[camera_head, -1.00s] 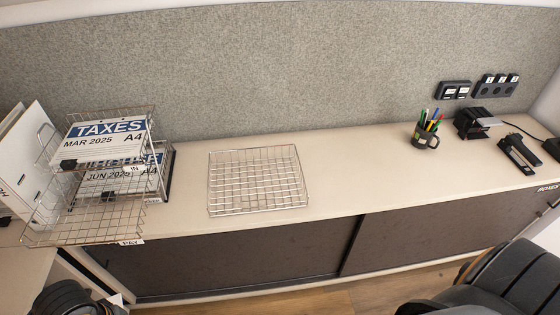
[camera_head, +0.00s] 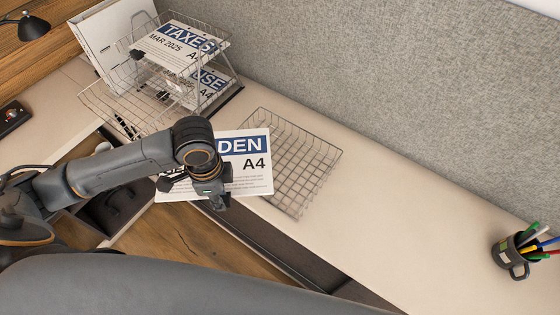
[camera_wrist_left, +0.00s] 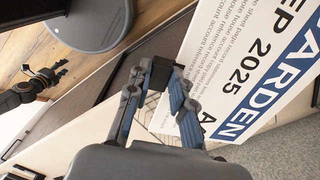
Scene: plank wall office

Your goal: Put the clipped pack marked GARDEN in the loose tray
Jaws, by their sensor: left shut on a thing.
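The pack marked GARDEN (camera_head: 255,180) is white with a blue band; in the head view only "DEN" and "A4" show. My left gripper (camera_head: 216,198) is at its left part and covers some of it. In the left wrist view the pack (camera_wrist_left: 262,70) reads GARDEN and SEP 2025, and my left gripper (camera_wrist_left: 160,90) is shut on its black clip (camera_wrist_left: 160,72). The loose wire tray (camera_head: 300,150) lies empty on the cabinet top, just right of and beyond the pack. A dark gripper, apparently my right (camera_wrist_left: 50,80), shows small in the wrist view; its jaw state is unclear.
A wire tray stack (camera_head: 130,108) stands at the back left with the TAXES pack (camera_head: 172,45) and a pack ending in "USE" (camera_head: 208,85). A pen mug (camera_head: 515,255) is at the right. The cabinet top (camera_head: 400,200) between tray and mug is clear.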

